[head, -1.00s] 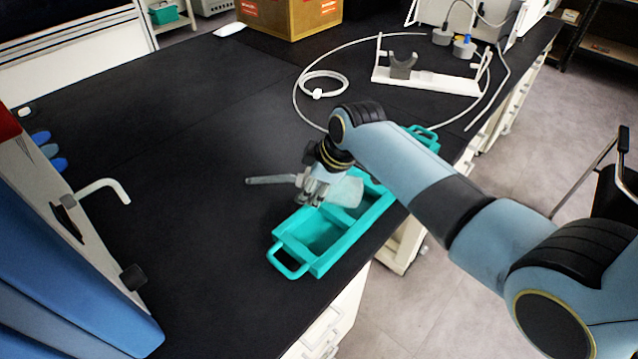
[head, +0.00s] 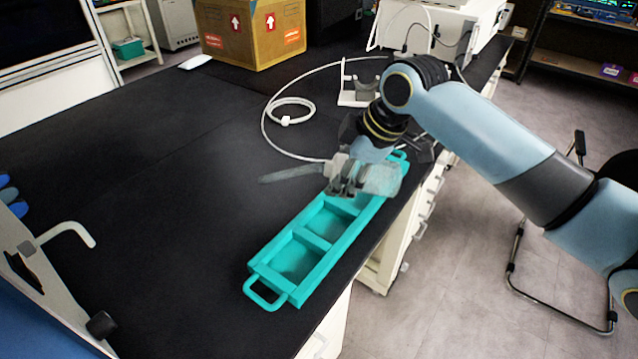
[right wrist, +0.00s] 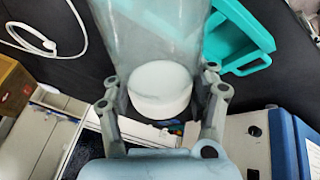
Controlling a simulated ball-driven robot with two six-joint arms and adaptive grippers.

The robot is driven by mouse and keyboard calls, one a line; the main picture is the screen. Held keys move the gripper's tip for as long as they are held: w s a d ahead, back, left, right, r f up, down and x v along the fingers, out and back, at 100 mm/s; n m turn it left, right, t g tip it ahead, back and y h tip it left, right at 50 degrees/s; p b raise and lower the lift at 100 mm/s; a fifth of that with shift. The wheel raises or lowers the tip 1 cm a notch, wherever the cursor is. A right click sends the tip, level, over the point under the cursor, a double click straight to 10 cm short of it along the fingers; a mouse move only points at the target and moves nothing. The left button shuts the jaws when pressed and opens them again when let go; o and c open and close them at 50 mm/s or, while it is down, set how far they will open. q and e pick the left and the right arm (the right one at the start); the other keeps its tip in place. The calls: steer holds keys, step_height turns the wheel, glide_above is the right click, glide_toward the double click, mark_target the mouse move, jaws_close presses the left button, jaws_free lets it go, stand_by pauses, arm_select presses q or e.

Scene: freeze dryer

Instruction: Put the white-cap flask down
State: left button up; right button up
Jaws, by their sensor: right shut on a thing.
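My right gripper (head: 347,178) is shut on the white-cap flask (head: 382,180). The flask is clear and looks tilted over, its body pointing right and a thin translucent tube pointing left in the head view. It appears above the far half of the teal rack (head: 311,239); I cannot tell how high. In the right wrist view, the flask's white cap (right wrist: 160,90) sits between the fingers, with the clear body running to the top edge. The rack also shows there (right wrist: 243,33). The near compartments of the rack are empty; the far part is partly hidden by my arm. My left gripper is not in view.
A white machine with a bent white pipe (head: 68,232) stands at the left. A white stand (head: 360,92) with a grey cradle and a coiled white tube (head: 291,112) lie farther back. A cardboard box (head: 250,32) stands at the back. The black bench left of the rack is clear.

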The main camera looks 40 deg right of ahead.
steer(key=shift+s+d+r, duration=0.2)
steer(key=shift+d+r, duration=0.05)
steer(key=shift+d, duration=0.05)
steer(key=w+a+f, duration=0.2)
steer(key=a+f, duration=0.1)
steer(key=w+a+f, duration=0.2)
steer(key=a+f, duration=0.1)
steer(key=w+a+f+p, duration=0.1)
steer(key=w+a+f, duration=0.2)
steer(key=shift+a+f, duration=0.2)
steer(key=shift+f+p, duration=0.3)
steer(key=shift+f, duration=0.25)
steer(key=shift+f, duration=0.1)
